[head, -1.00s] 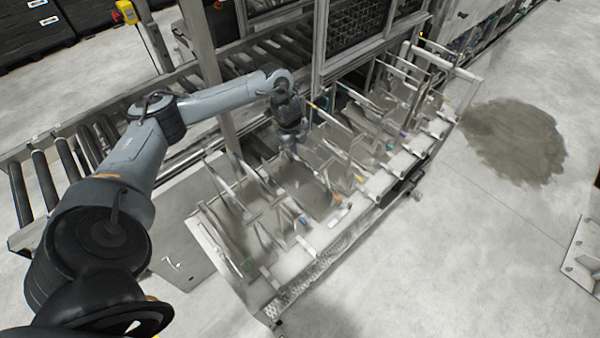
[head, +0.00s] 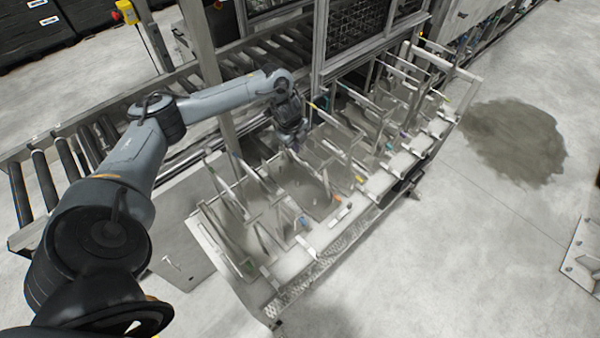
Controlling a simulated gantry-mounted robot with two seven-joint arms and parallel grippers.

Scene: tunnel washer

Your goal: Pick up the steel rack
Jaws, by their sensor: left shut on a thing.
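A steel rack (head: 328,152) of thin bars stands among similar upright frames on a long pale bench in the middle of the head view. My left gripper (head: 292,140) is over the bench's far side, at the rack's upper left. It is shut on part of the rack. Its fingertips are small and dark, so the exact grip point is hard to make out. My right gripper is not in view.
The long bench (head: 215,240) has a perforated front edge and several metal frames. A roller conveyor (head: 45,175) runs behind it, next to a machine with a mesh window (head: 358,28). An upright post (head: 205,60) stands close behind my left forearm.

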